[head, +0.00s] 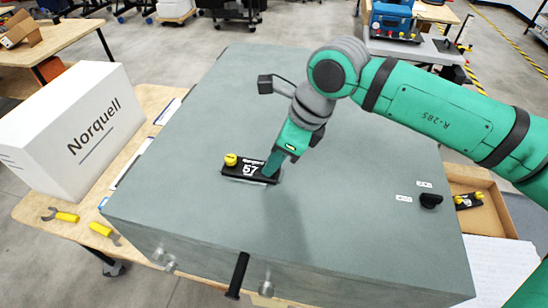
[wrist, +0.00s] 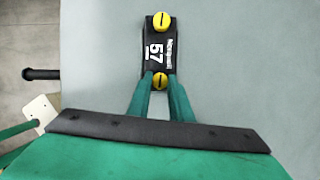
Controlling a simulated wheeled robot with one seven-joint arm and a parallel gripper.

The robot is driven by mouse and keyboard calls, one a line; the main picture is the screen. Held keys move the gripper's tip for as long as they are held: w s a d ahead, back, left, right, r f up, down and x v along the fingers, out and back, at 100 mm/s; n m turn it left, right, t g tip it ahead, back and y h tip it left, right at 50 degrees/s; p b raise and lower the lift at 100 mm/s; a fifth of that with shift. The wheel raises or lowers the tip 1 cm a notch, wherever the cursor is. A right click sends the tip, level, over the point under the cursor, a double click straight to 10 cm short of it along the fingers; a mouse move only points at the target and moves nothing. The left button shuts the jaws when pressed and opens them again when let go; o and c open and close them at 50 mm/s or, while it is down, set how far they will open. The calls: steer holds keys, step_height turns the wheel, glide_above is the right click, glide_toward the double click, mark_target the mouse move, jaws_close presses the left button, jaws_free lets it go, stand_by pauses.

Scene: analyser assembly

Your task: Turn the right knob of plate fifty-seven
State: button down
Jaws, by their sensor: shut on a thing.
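Plate fifty-seven (head: 249,169) is a black plate with a white "57", lying on the top of the grey cabinet. Its left yellow knob (head: 231,159) is in plain sight in the head view. Its right yellow knob (wrist: 160,81) is hidden behind my gripper in the head view, but it shows in the wrist view at the near end of the plate. My gripper (head: 271,172) points down at that end. In the wrist view, its two green fingers (wrist: 160,84) stand on either side of the right knob and are shut on it. The left knob (wrist: 161,21) is clear of the fingers.
The grey cabinet top (head: 180,190) is mostly bare around the plate. A black knob (head: 430,200) with small labels is at its right. A white Norquell box (head: 75,130) and yellow-handled tools (head: 103,230) are on the left. An open carton (head: 500,215) stands at the right.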

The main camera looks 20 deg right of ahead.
stand_by(0.3)
steer(key=c, duration=1.6)
jaws_free()
steer(key=shift+o, duration=0.2)
steer(key=shift+r, duration=0.1)
steer(key=v, duration=1)
steer(key=shift+s+r, duration=0.2)
steer(key=shift+r, duration=0.05)
steer(key=shift+d, duration=0.15)
